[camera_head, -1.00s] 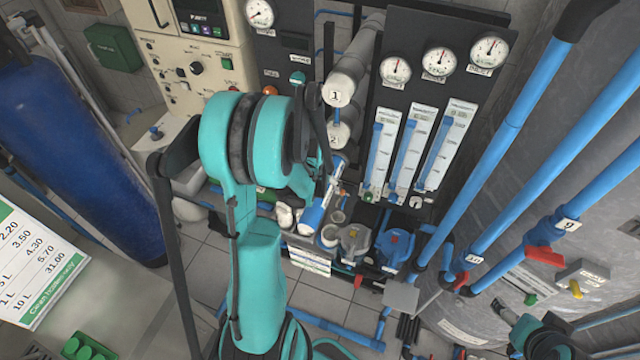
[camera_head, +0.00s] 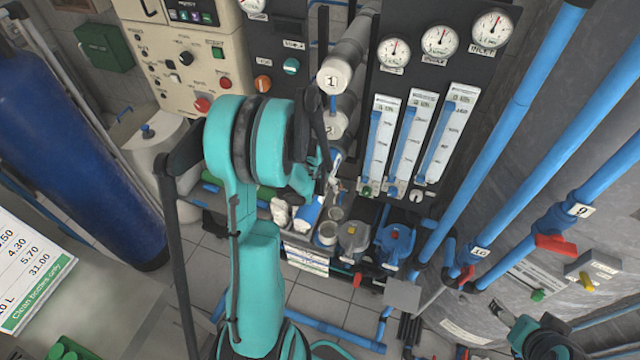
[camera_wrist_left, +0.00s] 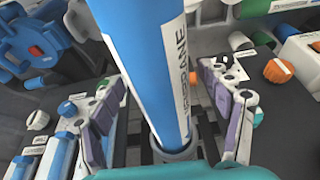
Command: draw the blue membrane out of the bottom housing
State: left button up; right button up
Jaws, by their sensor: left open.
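The blue membrane (camera_wrist_left: 145,60) is a thick blue tube with a white lettered stripe in the left wrist view. Its far end meets a grey ring (camera_wrist_left: 176,151), which looks like the housing mouth. My left gripper (camera_wrist_left: 168,110) is open, with one finger on each side of the tube and visible gaps between. In the head view the membrane (camera_head: 308,214) shows only in part, below my left gripper (camera_head: 328,178); my arm hides the rest and the bottom housing. Housings marked 1 (camera_head: 333,76) and 2 (camera_head: 334,125) are above. Part of my right gripper (camera_head: 503,312) shows at lower right, too small to read.
Flow meters (camera_head: 412,138) and gauges (camera_head: 440,42) are on the panel. Blue pipes (camera_head: 510,150) rise at right. Floor tiles (camera_head: 335,295) are open in front.

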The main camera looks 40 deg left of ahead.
aim_at(304, 214)
pick_arm(q)
jog(key=c, duration=1.6)
jog(key=shift+s, duration=0.15)
jog(key=shift+s, duration=0.1)
jog(key=shift+s+d, duration=0.2)
jog(key=shift+s, duration=0.35)
jog(key=shift+s+d, duration=0.1)
jog(key=shift+s, duration=0.1)
jog(key=shift+s+d+b, duration=0.25)
jog(key=shift+s+d, duration=0.15)
jog(key=shift+s, duration=0.85)
jog(key=shift+s+d+b, duration=0.3)
jog(key=shift+s+d, duration=0.05)
jog(key=shift+s, duration=0.85)
jog(key=shift+s+d+b, duration=0.25)
jog(key=shift+s+d, duration=0.15)
jog(key=shift+s, duration=0.85)
jog(key=shift+s+d, duration=0.2)
jog(key=shift+s, duration=0.45)
jog(key=shift+s+d, duration=0.2)
jog(key=shift+s, duration=0.4)
